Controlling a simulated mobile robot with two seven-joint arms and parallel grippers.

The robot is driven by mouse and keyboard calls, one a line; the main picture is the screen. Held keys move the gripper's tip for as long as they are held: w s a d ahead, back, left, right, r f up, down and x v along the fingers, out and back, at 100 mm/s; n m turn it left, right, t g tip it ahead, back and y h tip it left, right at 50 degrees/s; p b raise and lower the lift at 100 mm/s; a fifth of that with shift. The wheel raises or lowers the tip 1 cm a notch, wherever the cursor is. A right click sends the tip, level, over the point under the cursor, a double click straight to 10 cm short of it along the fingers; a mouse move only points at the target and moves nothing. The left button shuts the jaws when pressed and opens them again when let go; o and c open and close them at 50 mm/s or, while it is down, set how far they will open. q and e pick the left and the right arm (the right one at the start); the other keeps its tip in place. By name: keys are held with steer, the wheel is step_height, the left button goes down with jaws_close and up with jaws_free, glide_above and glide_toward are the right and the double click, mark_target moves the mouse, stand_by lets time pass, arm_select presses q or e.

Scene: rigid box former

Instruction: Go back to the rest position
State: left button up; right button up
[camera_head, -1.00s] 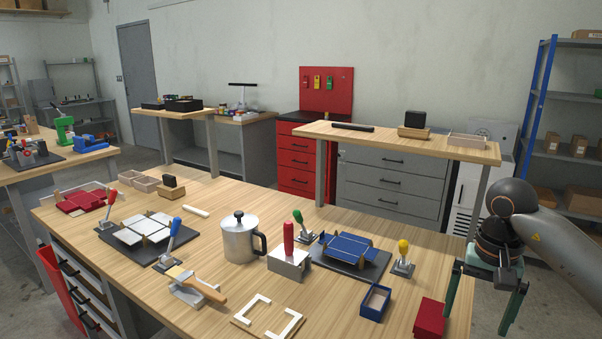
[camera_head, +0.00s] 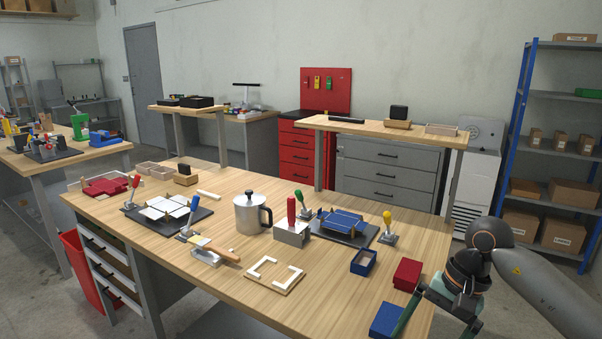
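My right gripper (camera_head: 432,330) hangs at the lower right, just past the right edge of the wooden workbench (camera_head: 345,275). Its green fingers are spread and partly cut off by the lower picture edge. I see nothing between the parts that show. A blue box (camera_head: 386,320) lies on the bench corner beside the left finger, and a red box (camera_head: 407,274) lies behind it. I cannot tell whether the finger touches the blue box. My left gripper is out of view.
The bench holds a steel pot (camera_head: 250,214), a blue open box (camera_head: 364,262), a white-cornered frame (camera_head: 274,274), a blue-panel fixture (camera_head: 343,226) and a white-panel fixture (camera_head: 167,211). A blue-post shelf (camera_head: 518,120) stands at the right.

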steer(key=s+a+r+m+t+y+p, duration=0.1)
steer(key=s+a+r+m+t+y, duration=0.15)
steer(key=a+m+y, duration=0.7)
steer(key=s+a+r+m+t+y+p, duration=0.15)
steer(key=a+m+t+y, duration=0.25)
steer(key=a+m+y, duration=0.5)
steer(key=d+f+m+t+h, duration=0.45)
steer(key=f+m+h, duration=0.2)
steer(key=m, duration=0.85)
steer(key=d+f+m+t+h, duration=0.4)
steer(key=f+m+t+h, duration=0.25)
steer(key=m, duration=0.75)
arm_select(q)
step_height(320, 180, up, 4)
steer(key=shift+w+f+p, duration=0.1)
steer(key=shift+w+p, duration=0.05)
steer(key=shift+p, duration=0.3)
arm_select(e)
steer(key=s+d+f+m+g+h, duration=0.2)
steer(key=s+f+m+g+h, duration=0.1)
steer(key=s+f+m, duration=0.4)
steer(key=s+d+f+m+g+h, duration=0.3)
steer(key=s+f+m+g+h, duration=0.1)
steer(key=s+f+m, duration=0.4)
steer(key=shift+d+f+g, duration=0.35)
steer(key=shift+f+g, duration=0.1)
steer(key=shift+f, duration=0.5)
steer(key=shift+s, duration=0.1)
